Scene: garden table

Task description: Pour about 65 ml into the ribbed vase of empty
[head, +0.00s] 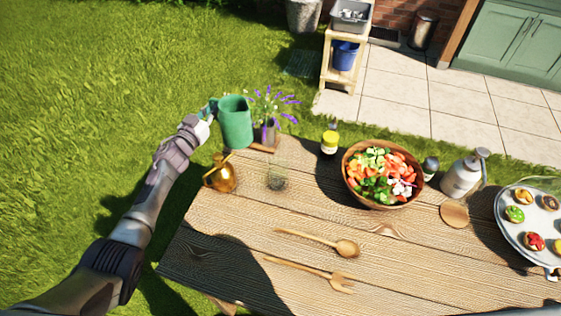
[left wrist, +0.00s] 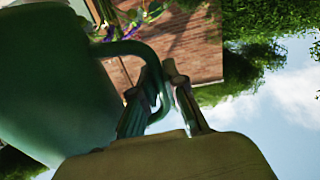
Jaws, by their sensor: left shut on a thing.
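A green jug (head: 236,124) is held near the table's far left corner, roughly upright. My left gripper (head: 209,112) is shut on its handle; in the left wrist view the fingers (left wrist: 162,82) close around the handle of the jug (left wrist: 50,85). The jug's contents do not show. A small clear glass vessel (head: 277,180), which seems to be the ribbed vase, stands on the table below and right of the jug. It looks empty, though its ribs are hard to make out. My right gripper is not in view.
A brass watering can (head: 222,178) stands left of the glass. A vase of purple flowers (head: 269,131) is just right of the jug. A yellow-labelled bottle (head: 330,141), salad bowl (head: 378,200), wooden spoon (head: 318,240) and fork (head: 308,270) are also on the table (head: 215,262).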

